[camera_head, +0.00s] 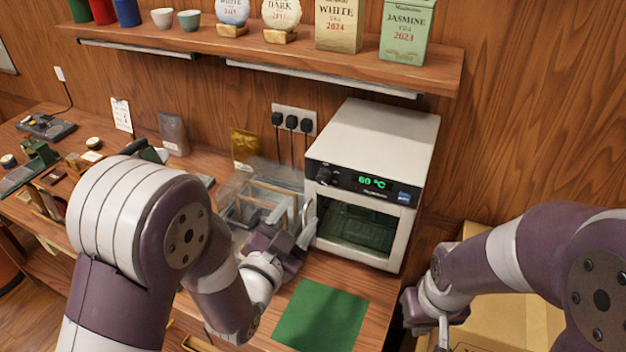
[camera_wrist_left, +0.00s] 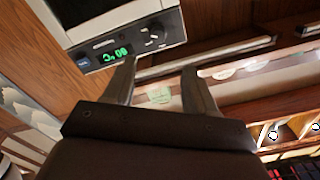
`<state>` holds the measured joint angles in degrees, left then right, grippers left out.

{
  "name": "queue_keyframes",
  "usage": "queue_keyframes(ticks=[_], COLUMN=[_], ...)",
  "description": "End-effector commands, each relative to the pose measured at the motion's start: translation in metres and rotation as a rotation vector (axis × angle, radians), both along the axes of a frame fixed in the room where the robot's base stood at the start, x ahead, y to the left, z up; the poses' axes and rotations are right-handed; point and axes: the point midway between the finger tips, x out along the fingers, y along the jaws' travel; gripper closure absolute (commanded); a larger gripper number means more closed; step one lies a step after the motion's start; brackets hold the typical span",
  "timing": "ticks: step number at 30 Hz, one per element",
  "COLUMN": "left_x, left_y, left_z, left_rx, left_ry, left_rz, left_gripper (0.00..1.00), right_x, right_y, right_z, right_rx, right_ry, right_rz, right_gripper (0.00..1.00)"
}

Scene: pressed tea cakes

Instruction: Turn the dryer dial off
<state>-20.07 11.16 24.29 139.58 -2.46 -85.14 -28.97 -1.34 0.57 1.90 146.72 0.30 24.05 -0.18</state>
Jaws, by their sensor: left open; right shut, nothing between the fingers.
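The white dryer (camera_head: 372,150) stands at the right end of the counter, with a black panel above its glass door. The dark dial (camera_head: 324,176) is at the panel's left, and the green display (camera_head: 372,182) reads 60 °C. My left gripper (camera_head: 292,222) is open and empty, in front of and below the dial. In the left wrist view the dial (camera_wrist_left: 152,36) is ahead of the open left fingers (camera_wrist_left: 158,75), apart from them. My right gripper (camera_head: 443,336) is shut and empty, low at the right, away from the dryer.
A clear box (camera_head: 250,205) stands left of the dryer, partly behind my left gripper. A green mat (camera_head: 322,315) lies bare in front of the dryer. A wooden shelf (camera_head: 440,72) with tea packages runs above. A cardboard box (camera_head: 500,320) is at the lower right.

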Motion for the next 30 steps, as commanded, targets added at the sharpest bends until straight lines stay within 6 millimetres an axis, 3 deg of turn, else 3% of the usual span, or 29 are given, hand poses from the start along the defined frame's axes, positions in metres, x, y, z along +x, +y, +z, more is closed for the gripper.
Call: queue_keyframes(ticks=[6,12,24,25,30], left_x=[0.05,0.08,0.091,0.091,0.091], left_y=[-0.021,-0.033,-0.038,-0.038,-0.037], left_z=[0.005,0.004,0.001,0.001,0.001], left_rx=[-0.001,-0.001,-0.002,-0.002,-0.002], left_ry=[0.002,0.002,0.003,0.003,0.003], left_rz=[0.0,0.0,0.0,0.0,0.0], left_gripper=[0.43,0.43,0.43,0.47,0.98], right_x=[0.0,0.0,0.0,0.0,0.0], right_y=[0.0,0.0,0.0,0.0,0.0], right_z=[0.024,0.034,0.036,0.036,0.036], right_rx=[0.0,0.0,0.0,0.0,0.0], right_ry=[0.0,0.0,0.0,0.0,0.0], right_rz=[0.0,0.0,0.0,0.0,0.0], right_gripper=[1.0,1.0,1.0,1.0,1.0])
